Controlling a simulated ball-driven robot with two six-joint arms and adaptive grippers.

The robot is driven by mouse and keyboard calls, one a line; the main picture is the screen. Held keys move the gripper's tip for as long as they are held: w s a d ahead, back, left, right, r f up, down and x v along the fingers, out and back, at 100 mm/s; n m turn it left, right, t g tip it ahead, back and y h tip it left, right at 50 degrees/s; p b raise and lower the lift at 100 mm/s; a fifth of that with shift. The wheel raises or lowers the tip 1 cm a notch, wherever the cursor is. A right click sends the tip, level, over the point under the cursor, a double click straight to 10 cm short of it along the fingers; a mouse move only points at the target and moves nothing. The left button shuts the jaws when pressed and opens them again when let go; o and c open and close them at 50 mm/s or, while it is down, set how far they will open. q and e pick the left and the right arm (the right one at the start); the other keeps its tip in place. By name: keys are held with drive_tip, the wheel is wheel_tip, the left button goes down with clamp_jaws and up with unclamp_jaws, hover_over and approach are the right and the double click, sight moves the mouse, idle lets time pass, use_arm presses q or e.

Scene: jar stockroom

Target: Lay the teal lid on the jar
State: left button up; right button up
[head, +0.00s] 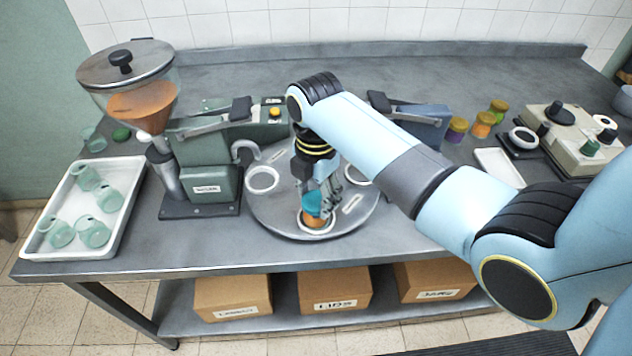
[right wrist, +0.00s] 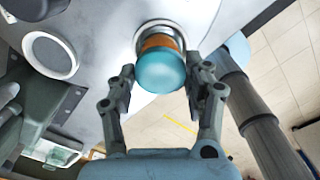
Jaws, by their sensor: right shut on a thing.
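The teal lid (head: 313,199) is in my right gripper (head: 319,190), which points down over the round turntable (head: 270,213). The jar (head: 314,217), with orange contents, stands upright in a white ring at the turntable's front. In the right wrist view the teal lid (right wrist: 161,73) lies between the fingertips of my right gripper (right wrist: 166,72), directly over the jar (right wrist: 158,42). The lid hides the jar's mouth, and I cannot tell whether the two touch. My left gripper is not in view.
A grinder-like machine with an orange-filled hopper (head: 142,104) stands left of the turntable. A white tray (head: 66,188) holds several glass jars. An empty white ring (head: 263,180) sits on the turntable. Lidded jars (head: 482,125) and a beige device (head: 570,140) stand at right.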

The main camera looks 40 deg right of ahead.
drive_tip(key=o, duration=1.3)
drive_tip(key=shift+c, duration=0.2)
drive_tip(key=shift+r, duration=0.1)
drive_tip(key=shift+r, duration=3.4)
drive_tip(key=shift+s, duration=0.1)
